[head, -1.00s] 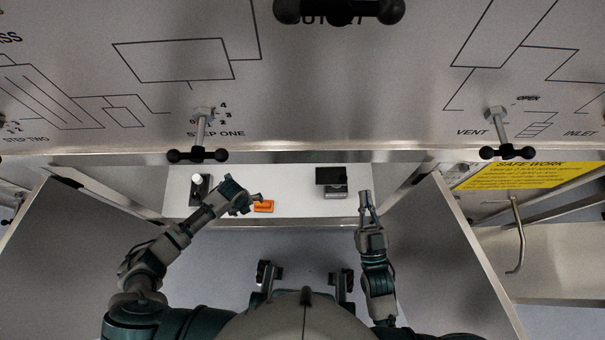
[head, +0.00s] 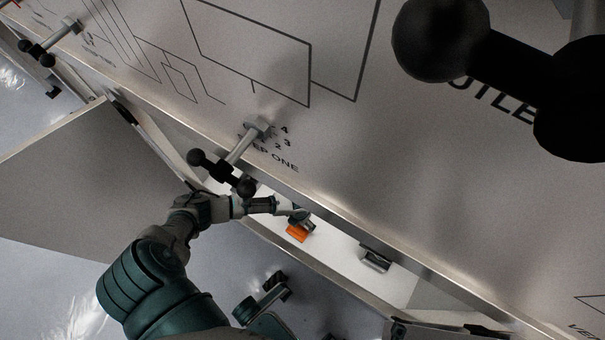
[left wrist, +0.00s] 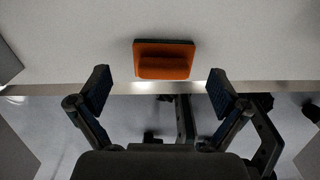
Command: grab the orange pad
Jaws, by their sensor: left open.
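The orange pad (head: 297,233) lies on the white shelf inside the cabinet. In the left wrist view the orange pad (left wrist: 164,62) is a block on a dark base, near the shelf's front edge. My left gripper (head: 298,214) reaches over the shelf, close to the pad and partly covering it in the head view. In the left wrist view my left gripper (left wrist: 158,90) is open and empty. Its fingers stand apart on either side of the pad's line, with the pad beyond the tips.
A dark and grey device (head: 375,259) stands on the shelf right of the pad. A black-knobbed valve handle (head: 222,174) sticks out of the panel above my left forearm. The shelf's metal front edge (left wrist: 120,88) runs below the pad. An open door (head: 90,185) is at the left.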

